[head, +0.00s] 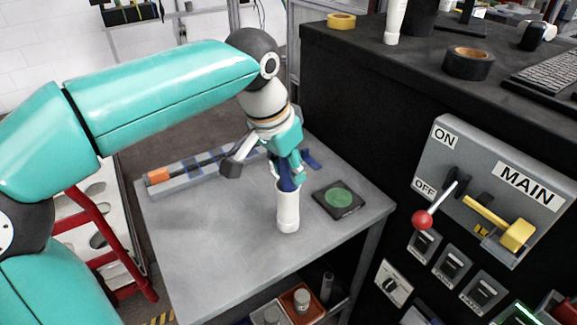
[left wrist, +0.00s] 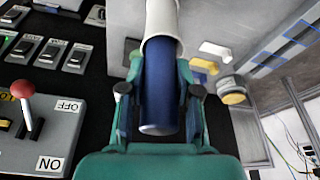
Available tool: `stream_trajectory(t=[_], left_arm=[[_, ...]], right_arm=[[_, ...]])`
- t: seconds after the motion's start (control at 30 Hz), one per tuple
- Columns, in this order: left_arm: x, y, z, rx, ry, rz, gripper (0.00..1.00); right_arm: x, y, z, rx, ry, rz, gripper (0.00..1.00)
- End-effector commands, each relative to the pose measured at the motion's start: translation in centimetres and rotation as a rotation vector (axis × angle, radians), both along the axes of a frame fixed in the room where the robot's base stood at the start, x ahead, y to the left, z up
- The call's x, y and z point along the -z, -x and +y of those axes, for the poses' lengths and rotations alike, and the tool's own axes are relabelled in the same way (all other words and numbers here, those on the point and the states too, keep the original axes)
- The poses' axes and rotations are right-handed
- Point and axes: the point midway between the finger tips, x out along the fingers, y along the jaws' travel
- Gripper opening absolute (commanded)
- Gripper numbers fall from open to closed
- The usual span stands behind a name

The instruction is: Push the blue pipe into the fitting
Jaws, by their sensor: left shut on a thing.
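My left gripper (head: 268,168) is above the grey table, shut on the blue pipe (head: 287,181). In the left wrist view the blue pipe (left wrist: 160,95) lies between the two fingers of my left gripper (left wrist: 160,95). The white fitting (head: 288,208) stands upright on the table, just under the gripper. It also shows in the left wrist view (left wrist: 162,22), with the far end of the pipe meeting its mouth. The pipe's end appears to be inside the fitting; how deep I cannot tell. My right gripper is not in view.
The grey table (head: 215,255) carries a rack (head: 190,172) with an orange end at the back and a black pad with a green disc (head: 339,198) right of the fitting. A dark cabinet with a MAIN switch panel (head: 490,185) stands at the right. The table's front left is clear.

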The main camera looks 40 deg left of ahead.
Motion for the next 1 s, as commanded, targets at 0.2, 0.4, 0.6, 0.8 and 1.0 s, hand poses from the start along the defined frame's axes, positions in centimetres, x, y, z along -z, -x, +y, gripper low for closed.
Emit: stream_trajectory(t=[0.2, 0.4, 0.6, 0.8, 1.0], left_arm=[[0.7, 0.0, 0.0, 0.0, 0.0, 0.002, 0.0], [1.2, 0.0, 0.0, 0.0, 0.0, 0.002, 0.0], [1.6, 0.0, 0.0, 0.0, 0.0, 0.001, 0.34], [1.5, 0.0, 0.0, 0.0, 0.0, 0.001, 0.61], [1.5, 0.0, 0.0, 0.0, 0.0, 0.001, 0.61]], right_arm=[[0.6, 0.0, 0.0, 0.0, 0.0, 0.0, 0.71], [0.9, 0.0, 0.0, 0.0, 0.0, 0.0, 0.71], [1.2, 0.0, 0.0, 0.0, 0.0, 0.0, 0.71], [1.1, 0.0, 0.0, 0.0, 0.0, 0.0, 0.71], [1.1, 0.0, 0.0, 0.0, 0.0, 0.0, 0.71]])
